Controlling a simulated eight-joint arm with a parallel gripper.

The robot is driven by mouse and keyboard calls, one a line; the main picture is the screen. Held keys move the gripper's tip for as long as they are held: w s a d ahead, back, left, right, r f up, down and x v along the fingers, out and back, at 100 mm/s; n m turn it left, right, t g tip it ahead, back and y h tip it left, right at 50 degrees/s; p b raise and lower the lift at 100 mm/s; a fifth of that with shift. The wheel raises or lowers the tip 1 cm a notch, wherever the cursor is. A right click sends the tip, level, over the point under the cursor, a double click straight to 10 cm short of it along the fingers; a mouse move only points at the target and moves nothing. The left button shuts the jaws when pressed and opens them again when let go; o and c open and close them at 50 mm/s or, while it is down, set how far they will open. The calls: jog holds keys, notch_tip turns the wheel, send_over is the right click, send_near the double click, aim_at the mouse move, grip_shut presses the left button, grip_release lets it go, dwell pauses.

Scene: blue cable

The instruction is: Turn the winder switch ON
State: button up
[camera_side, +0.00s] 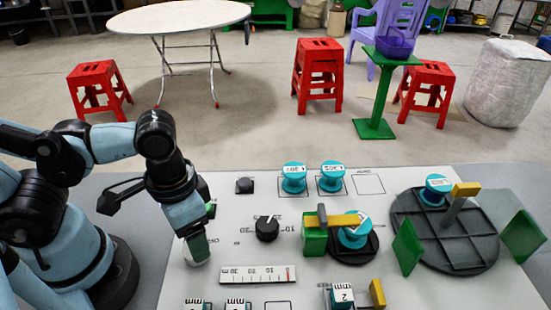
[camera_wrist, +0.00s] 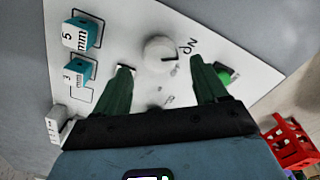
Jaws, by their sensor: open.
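A white round knob with a dark mark on top (camera_wrist: 160,54), apparently the winder switch, stands on the white panel beside partly legible lettering. In the wrist view it lies between and slightly beyond the two green fingertips of my gripper (camera_wrist: 159,66). My gripper is open, with a gap on each side of the knob and nothing held. In the side view my gripper (camera_side: 198,248) points down over the panel's left part. The knob there is mostly hidden behind the green finger, so I cannot tell whether they touch. The knob's setting is not clear.
A black dial (camera_side: 267,229) is right of my gripper, and a ruler strip (camera_side: 258,275) is in front. Teal spools (camera_side: 294,178), a green block with a yellow arm (camera_side: 314,238) and a dark round tray (camera_side: 408,238) stand farther right. A green button (camera_wrist: 224,76) is near the right finger.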

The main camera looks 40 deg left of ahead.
notch_tip(320, 180, up, 8)
dwell(0.6)
jog(key=w+a+n+t, duration=0.2)
jog(key=w+a+t, duration=0.5)
jog(key=w, duration=0.5)
jog(key=shift+w+a, duration=0.3)
jog(key=shift+a, duration=0.85)
